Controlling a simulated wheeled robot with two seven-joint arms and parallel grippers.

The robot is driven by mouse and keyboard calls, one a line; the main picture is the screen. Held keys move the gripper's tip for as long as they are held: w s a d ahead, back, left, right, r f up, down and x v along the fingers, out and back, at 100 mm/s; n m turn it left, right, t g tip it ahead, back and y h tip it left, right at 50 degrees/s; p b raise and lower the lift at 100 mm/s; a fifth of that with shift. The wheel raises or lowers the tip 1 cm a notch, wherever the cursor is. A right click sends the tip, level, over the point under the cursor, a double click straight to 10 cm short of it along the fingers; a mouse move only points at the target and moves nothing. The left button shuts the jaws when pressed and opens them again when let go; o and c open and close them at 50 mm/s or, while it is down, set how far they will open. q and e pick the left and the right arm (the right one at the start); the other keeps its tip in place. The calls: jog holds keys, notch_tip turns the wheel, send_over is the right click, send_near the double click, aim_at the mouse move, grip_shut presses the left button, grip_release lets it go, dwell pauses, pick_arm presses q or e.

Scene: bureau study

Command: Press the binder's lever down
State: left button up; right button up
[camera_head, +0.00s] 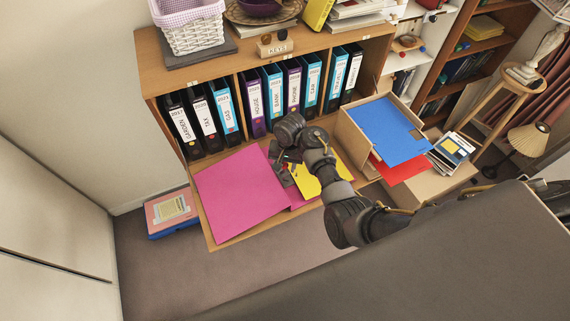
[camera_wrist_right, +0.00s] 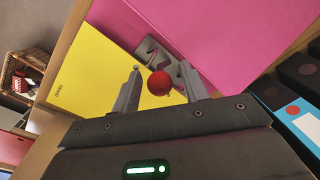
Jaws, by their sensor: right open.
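A pink binder (camera_head: 235,195) lies open on the fold-down desk board. It also shows in the right wrist view (camera_wrist_right: 225,25). Its metal lever mechanism (camera_wrist_right: 150,52) has a red ball knob (camera_wrist_right: 159,83), which appears between my right gripper's fingers. My right gripper (camera_head: 284,166) is over the mechanism, and its two fingers stand apart in the right wrist view (camera_wrist_right: 160,67). I cannot tell whether a finger touches the knob. A yellow sheet or folder (camera_head: 312,183) lies beside the mechanism, partly under my right arm. My left gripper is not in view.
A row of labelled binders (camera_head: 252,103) stands in the shelf behind the board. A cardboard box (camera_head: 352,135) with a blue folder (camera_head: 388,128) and a red folder (camera_head: 402,170) is right of my arm. A white basket (camera_head: 190,28) stands on top.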

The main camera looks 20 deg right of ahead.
grip_shut()
jog(key=s+t, duration=0.1)
jog(key=s+f+t, duration=0.1)
jog(key=s+t, duration=0.1)
jog(key=shift+d+f, duration=0.2)
jog(key=shift+f, duration=0.1)
jog(key=shift+s+f+t+y+b, duration=0.3)
jog(key=shift+s+f+t+b, duration=0.2)
jog(key=shift+t+b, duration=0.35)
jog(key=shift+s+f+t+b, duration=0.6)
jog(key=shift+t+b, duration=0.3)
jog(key=shift+t, duration=0.25)
